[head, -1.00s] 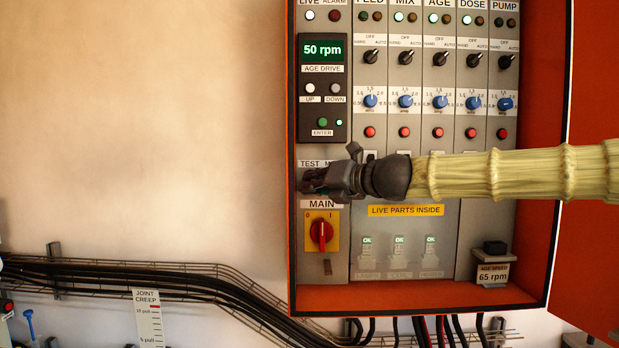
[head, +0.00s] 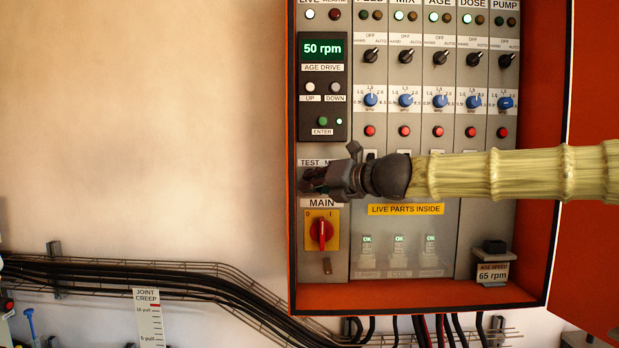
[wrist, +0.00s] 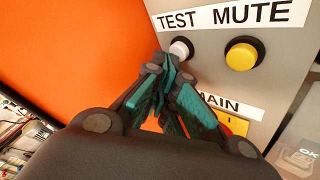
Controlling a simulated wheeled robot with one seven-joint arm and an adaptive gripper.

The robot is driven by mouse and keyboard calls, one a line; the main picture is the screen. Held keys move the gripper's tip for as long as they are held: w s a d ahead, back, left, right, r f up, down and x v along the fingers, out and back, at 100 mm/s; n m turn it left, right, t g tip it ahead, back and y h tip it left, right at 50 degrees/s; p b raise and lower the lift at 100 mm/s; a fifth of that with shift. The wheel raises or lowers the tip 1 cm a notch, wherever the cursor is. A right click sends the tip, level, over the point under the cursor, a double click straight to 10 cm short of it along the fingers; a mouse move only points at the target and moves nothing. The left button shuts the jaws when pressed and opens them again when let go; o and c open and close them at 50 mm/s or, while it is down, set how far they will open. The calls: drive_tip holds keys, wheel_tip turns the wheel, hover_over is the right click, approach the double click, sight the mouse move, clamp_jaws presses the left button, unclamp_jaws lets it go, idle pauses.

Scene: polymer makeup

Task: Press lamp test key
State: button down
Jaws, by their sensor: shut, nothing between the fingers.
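The lamp test key is a white round button (wrist: 181,48) under the TEST label (wrist: 178,20) in the wrist view. My gripper (wrist: 163,62) is shut and empty, with its fingertips close beside the key's lower left side. I cannot tell whether they touch it. In the head view my gripper (head: 312,181) reaches in from the right to the panel's left edge, below the TEST label (head: 310,162). It hides the key there.
A yellow MUTE button (wrist: 243,55) sits right of the key. The red MAIN switch (head: 321,230) is just below my gripper, and the AGE DRIVE display (head: 323,50) reading 50 rpm is above. The orange cabinet wall (wrist: 90,45) stands close on the left.

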drive_tip(key=shift+s, duration=0.1)
drive_tip(key=s+b, duration=0.2)
drive_tip(key=s, duration=0.4)
idle(0.6)
drive_tip(key=shift+a, duration=0.15)
idle(0.5)
